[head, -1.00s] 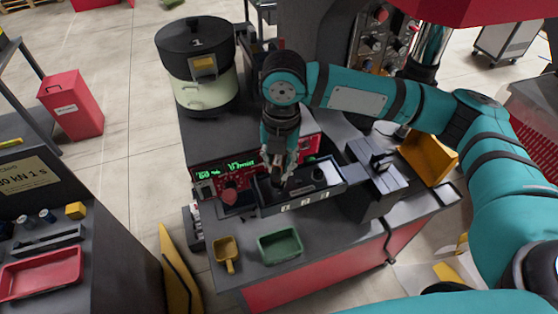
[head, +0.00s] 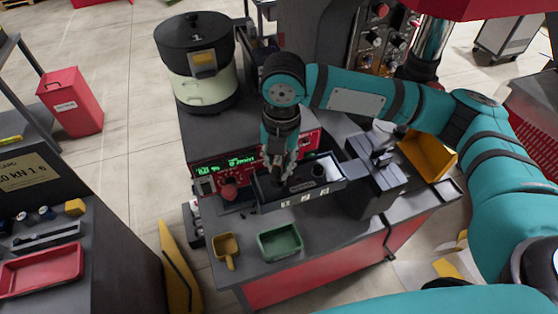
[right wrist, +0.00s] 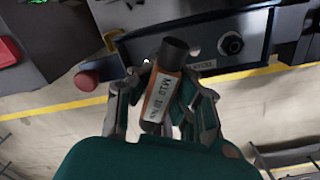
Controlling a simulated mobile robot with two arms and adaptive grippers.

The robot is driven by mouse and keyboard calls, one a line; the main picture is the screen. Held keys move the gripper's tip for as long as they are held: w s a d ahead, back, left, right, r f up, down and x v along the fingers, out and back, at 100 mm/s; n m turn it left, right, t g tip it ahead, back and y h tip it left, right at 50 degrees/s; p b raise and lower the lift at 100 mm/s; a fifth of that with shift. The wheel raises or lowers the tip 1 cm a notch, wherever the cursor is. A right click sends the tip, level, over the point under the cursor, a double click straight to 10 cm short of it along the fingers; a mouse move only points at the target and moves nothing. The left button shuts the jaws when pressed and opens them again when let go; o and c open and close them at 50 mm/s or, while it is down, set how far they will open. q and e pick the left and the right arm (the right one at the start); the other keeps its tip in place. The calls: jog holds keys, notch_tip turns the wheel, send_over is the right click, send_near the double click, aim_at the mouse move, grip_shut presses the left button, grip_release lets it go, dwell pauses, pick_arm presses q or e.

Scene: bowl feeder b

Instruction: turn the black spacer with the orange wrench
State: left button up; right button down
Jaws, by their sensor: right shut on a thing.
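My right gripper (head: 277,180) points down over the left part of a dark tray-like fixture (head: 322,187) on the bench. In the right wrist view it (right wrist: 162,115) is shut on the orange wrench (right wrist: 158,100), whose white label reads M10. A dark cylindrical end (right wrist: 174,50) tops the wrench, beside the fixture's edge; I cannot tell whether it touches anything. A black round part, perhaps the black spacer (right wrist: 231,43), sits in the fixture to the right of the wrench and apart from it. It also shows in the head view (head: 318,171). My left gripper is not in view.
A red control panel with a red knob (head: 229,190) lies left of the fixture. A green tray (head: 280,257) and yellow scoop (head: 227,245) lie in front. A dark block device (head: 372,180) and yellow bin (head: 430,155) stand right. A bowl feeder (head: 199,90) stands at the back left.

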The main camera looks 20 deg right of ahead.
jog(key=shift+r+m+p, duration=0.1)
jog(key=shift+m+p, duration=0.2)
jog(key=shift+m, duration=0.9)
jog(key=shift+m, duration=1.1)
jog(key=shift+m, duration=1.2)
